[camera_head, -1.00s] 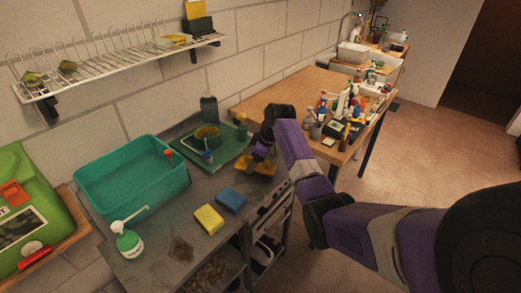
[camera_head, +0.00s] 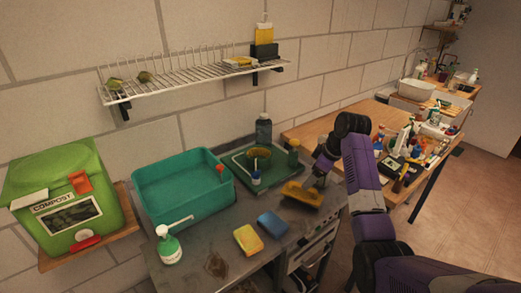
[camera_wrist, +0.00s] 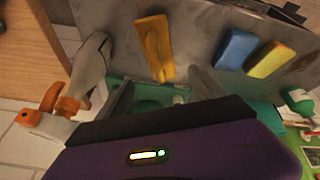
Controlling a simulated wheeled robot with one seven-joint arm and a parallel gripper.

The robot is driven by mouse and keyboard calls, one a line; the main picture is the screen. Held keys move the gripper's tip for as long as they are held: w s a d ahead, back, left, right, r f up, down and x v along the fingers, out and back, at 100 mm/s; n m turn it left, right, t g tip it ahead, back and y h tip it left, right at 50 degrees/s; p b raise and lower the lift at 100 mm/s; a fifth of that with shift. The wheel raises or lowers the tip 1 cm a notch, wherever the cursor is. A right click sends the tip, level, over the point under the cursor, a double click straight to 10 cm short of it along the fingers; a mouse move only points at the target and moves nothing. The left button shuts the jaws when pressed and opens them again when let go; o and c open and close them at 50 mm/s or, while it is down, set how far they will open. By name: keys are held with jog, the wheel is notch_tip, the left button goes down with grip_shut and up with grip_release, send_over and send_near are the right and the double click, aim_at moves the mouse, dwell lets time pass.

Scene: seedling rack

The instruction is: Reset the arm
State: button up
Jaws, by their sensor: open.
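My gripper (camera_head: 321,176) is open and empty above the right end of the grey metal counter (camera_head: 216,264). In the wrist view, the two fingers of my gripper (camera_wrist: 164,86) stand apart with nothing between them. An orange-yellow block-like item (camera_head: 301,194) lies on the counter just below and left of my gripper. It also shows in the wrist view (camera_wrist: 154,48), beyond the fingertips and apart from them.
A yellow sponge (camera_head: 248,239) and a blue sponge (camera_head: 272,224) lie in front. A teal tub (camera_head: 184,206), a pump bottle (camera_head: 169,248) and a green compost bin (camera_head: 62,190) stand left. A wire shelf (camera_head: 180,84) hangs above. A wooden table (camera_head: 305,133) with bottles stands right.

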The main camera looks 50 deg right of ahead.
jog(key=w+d+r+m+t+h, duration=0.3)
jog(key=w+d+r+h, duration=0.1)
jog(key=d+r, duration=0.15)
jog(key=s+a+f+m+t+h, duration=0.1)
jog(key=s+a+t, duration=0.1)
jog(key=a, duration=0.7)
jog(key=s+a+f+m+t+h+b, duration=0.1)
jog(key=a+f+m+t, duration=0.15)
jog(key=a, duration=0.65)
jog(key=s+a+f+m+t+h, duration=0.1)
jog(key=s+a+t+h, duration=0.15)
jog(key=a, duration=0.65)
jog(key=s+a+n+y+b, duration=0.2)
jog(key=s+a+n+y, duration=0.3)
jog(key=s+a, duration=1.9)
jog(key=s+y, duration=0.1)
jog(key=y, duration=0.3)
jog(key=shift+s+a+f, duration=0.2)
jog(key=shift+f, duration=0.05)
